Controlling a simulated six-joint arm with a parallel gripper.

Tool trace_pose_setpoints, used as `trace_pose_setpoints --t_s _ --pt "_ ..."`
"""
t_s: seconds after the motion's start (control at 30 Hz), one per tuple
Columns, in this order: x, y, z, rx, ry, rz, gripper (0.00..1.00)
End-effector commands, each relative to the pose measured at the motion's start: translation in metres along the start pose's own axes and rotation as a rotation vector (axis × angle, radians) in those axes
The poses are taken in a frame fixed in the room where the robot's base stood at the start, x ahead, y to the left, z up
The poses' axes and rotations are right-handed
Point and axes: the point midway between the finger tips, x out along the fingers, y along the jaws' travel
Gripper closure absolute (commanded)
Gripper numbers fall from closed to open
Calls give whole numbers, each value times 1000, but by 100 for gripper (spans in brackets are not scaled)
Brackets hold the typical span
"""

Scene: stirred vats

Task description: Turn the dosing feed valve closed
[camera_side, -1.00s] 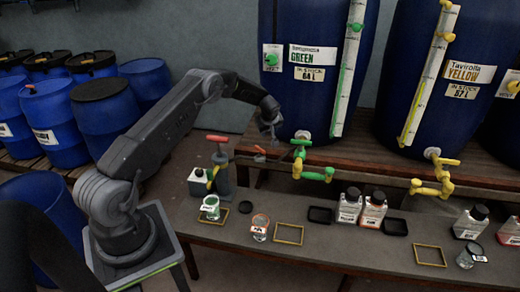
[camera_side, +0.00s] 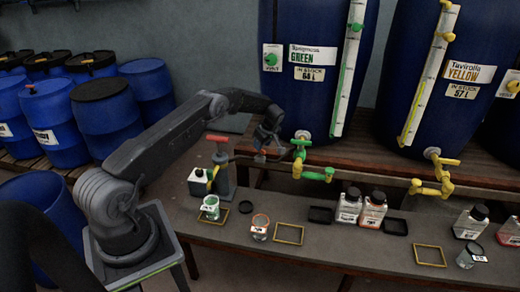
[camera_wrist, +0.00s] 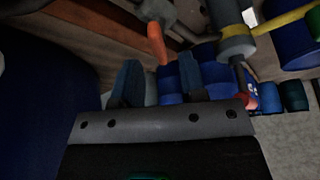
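A small orange-red lever (camera_side: 260,155) sits on the dark feed line between the dosing pump and the green vat's outlet; I take it as the dosing feed valve. In the wrist view an orange handle (camera_wrist: 157,43) points down beyond the gap between my fingers. My gripper (camera_side: 264,143) is just above the lever in the side view. In the wrist view the gripper's (camera_wrist: 158,82) two blue-grey fingers stand apart with nothing between them. I cannot tell whether a finger touches the lever, nor which way the valve is turned.
The dosing pump (camera_side: 220,172) with a red T-handle (camera_side: 217,139) stands left of the lever. Green taps (camera_side: 300,160) are close on the right. The blue green-label vat (camera_side: 310,85) rises behind. Jars and bottles stand on the bench (camera_side: 335,250) in front.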

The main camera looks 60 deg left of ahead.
Motion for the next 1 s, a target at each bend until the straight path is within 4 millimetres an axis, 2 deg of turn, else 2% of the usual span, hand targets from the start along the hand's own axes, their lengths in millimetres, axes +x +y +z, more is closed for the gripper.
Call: trace_pose_setpoints --t_s 0.03,0.2,0.33,0.63,1.0 --pt "10 -1 0 0 -1 -2 62" --pt "29 0 0 1 0 0 62" --pt "36 0 0 1 -1 0 62" --pt "37 0 0 1 0 1 62" --pt "37 0 0 1 0 1 97"
